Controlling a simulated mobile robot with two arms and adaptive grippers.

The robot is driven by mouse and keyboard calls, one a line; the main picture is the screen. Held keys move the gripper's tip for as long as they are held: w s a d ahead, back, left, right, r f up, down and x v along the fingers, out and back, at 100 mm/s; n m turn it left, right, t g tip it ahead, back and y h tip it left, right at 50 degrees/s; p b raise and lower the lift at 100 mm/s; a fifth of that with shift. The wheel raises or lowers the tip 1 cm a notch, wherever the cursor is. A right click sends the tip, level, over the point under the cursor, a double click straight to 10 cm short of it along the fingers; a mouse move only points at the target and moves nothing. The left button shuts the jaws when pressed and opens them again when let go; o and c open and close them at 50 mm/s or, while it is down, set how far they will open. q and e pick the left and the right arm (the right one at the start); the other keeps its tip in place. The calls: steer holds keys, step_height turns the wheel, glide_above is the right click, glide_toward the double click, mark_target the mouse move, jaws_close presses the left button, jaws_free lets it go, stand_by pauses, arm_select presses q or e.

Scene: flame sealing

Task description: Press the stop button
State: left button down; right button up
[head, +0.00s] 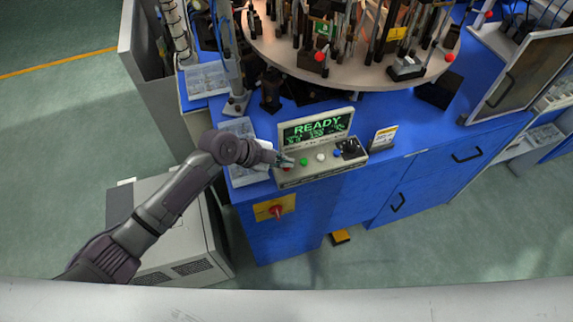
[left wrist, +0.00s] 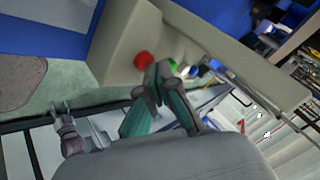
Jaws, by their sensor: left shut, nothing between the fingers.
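The control panel (head: 312,148) stands at the front of the blue machine, with a lit green READY screen (head: 315,130). Its red button (head: 287,170) is at the left end of the button row; it shows clearly in the left wrist view (left wrist: 144,61). My left gripper (head: 284,161) is shut and empty at the panel's left end. In the left wrist view its fingertips (left wrist: 160,78) are close beside the red button, on the side toward the green button (left wrist: 172,65). I cannot tell whether they touch the panel. My right gripper is not seen in the head view.
Green (head: 304,162), white (head: 320,157) and blue (head: 337,153) buttons sit right of the red one. A red rotary switch (head: 276,210) is on the cabinet front below. The round table (head: 350,75) with upright fixtures is behind the panel.

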arm_select(q)
steer(key=shift+f, duration=0.2)
stand_by(0.4)
steer(key=shift+r+p, duration=0.5)
steer(key=shift+r, duration=0.45)
steer(key=shift+r, duration=0.1)
step_height(320, 180, up, 5)
steer(key=p, duration=0.3)
steer(key=shift+p, duration=0.3)
